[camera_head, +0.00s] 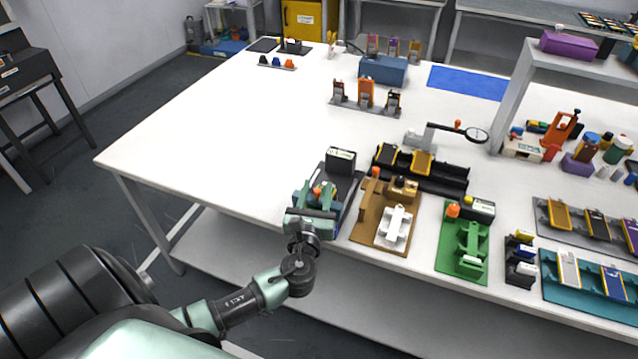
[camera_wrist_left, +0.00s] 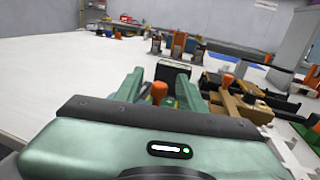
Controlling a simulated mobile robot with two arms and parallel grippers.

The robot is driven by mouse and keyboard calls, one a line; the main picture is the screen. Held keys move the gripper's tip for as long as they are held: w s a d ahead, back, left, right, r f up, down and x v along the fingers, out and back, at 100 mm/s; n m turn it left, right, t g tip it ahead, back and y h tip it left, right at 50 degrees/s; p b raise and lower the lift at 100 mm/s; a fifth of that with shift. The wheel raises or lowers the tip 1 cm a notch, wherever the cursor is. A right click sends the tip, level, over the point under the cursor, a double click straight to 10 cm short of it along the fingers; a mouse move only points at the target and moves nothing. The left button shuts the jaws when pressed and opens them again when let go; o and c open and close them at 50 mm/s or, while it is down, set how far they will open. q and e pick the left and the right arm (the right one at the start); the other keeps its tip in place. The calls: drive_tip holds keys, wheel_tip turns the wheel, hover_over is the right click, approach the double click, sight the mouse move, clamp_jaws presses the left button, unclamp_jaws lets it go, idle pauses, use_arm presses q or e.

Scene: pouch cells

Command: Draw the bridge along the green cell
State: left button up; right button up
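A green fixture (camera_head: 447,263) stands near the table's front edge, with a green block part (camera_head: 468,245), an orange knob (camera_head: 452,210) and a dark box on it. I cannot make out a separate bridge or cell there. My left gripper (camera_head: 316,190) is well to the left of it, over a dark grey fixture (camera_head: 350,196) with a black box (camera_head: 341,161). In the left wrist view its two green fingers (camera_wrist_left: 160,88) are apart, with an orange knob (camera_wrist_left: 158,93) between them and no clear contact. The gripper body hides the lower part of that fixture. My right gripper is not in view.
A brown fixture (camera_head: 369,233) with a white part stands between the grey and green ones. A black rack (camera_head: 450,181) and a magnifier (camera_head: 476,134) are behind. Cell trays (camera_head: 560,290) and a raised shelf (camera_head: 590,65) are at right. The table's left part is clear.

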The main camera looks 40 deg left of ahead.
use_arm(q)
drive_tip(key=v, duration=0.4)
drive_tip(key=shift+s+d, duration=0.15)
drive_tip(key=shift+s, duration=0.1)
